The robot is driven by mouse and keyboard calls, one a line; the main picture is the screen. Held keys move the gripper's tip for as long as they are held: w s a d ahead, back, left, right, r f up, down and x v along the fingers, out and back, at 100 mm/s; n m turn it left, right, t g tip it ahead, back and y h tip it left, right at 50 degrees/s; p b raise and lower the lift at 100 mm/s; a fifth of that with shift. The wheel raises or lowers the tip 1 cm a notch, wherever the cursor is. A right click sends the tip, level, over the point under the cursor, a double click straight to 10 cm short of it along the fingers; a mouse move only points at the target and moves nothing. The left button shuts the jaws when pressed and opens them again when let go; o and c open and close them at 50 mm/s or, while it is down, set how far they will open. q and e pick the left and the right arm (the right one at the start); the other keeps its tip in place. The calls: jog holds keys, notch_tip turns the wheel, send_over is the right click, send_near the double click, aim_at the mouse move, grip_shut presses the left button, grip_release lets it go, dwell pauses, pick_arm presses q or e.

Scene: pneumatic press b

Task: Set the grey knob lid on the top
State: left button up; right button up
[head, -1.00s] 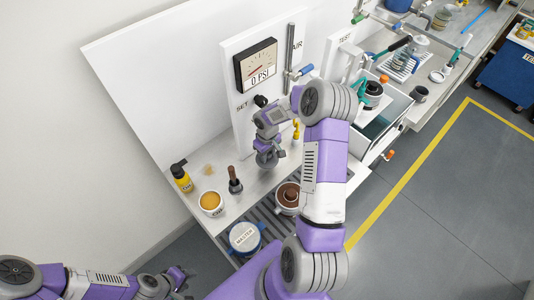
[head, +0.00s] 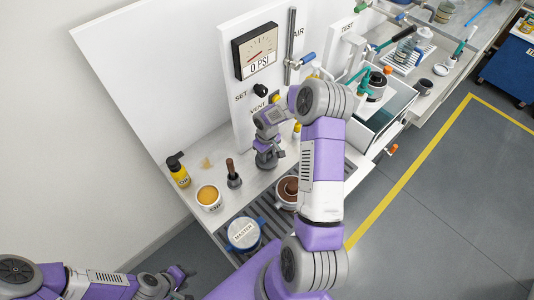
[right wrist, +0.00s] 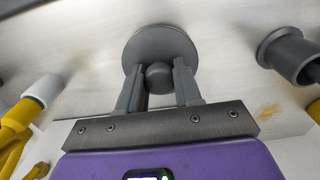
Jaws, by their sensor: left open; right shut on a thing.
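The grey knob lid (right wrist: 160,42) is a round grey disc with a short knob (right wrist: 158,76), in the right wrist view. My right gripper (right wrist: 158,88) is shut on the knob, one finger on each side. In the head view my right gripper (head: 266,150) is over the white bench, left of the brown-filled pot (head: 285,198). Whether the lid touches the bench is hard to tell. The blue-banded MASTER pot (head: 243,234) stands on the slatted rack, its labelled top showing. My left gripper (head: 184,279) is open and empty at the lower left, away from the bench.
A wooden-handled tool in a dark holder (head: 234,181), a cup of amber stuff (head: 209,197) and a yellow bottle (head: 178,171) stand left of my right gripper. The gauge panel (head: 235,110) rises behind it. The slatted rack (head: 268,222) has bare slats between the pots.

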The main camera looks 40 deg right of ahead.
jog(key=shift+f+b, duration=0.3)
jog(key=o, duration=1.1)
notch_tip(320, 180, up, 8)
jog(key=shift+f+p, duration=0.15)
jog(key=shift+p, duration=0.4)
